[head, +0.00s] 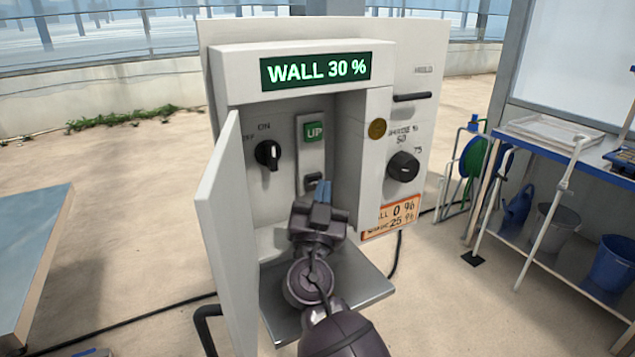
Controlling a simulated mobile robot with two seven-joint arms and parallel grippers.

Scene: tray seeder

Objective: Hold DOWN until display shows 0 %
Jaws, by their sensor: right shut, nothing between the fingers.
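The display (316,72) at the top of the white control box (222,75) reads WALL 30 %. Inside the open box, a green UP button (314,132) sits on a grey upright strip. My right gripper (322,186) is shut and empty, with its blue-tipped fingers at the lower part of this strip, below UP. The DOWN button is not readable; my gripper hides that area, and I cannot tell whether the fingertips touch it. My left gripper is out of view.
The box door (222,225) stands open on the left, and a fold-down shelf (367,285) lies under my arm. A black ON/OFF knob (268,155), a dial (403,166) and a handle (412,97) stick out. A shelf rack (548,135) stands right.

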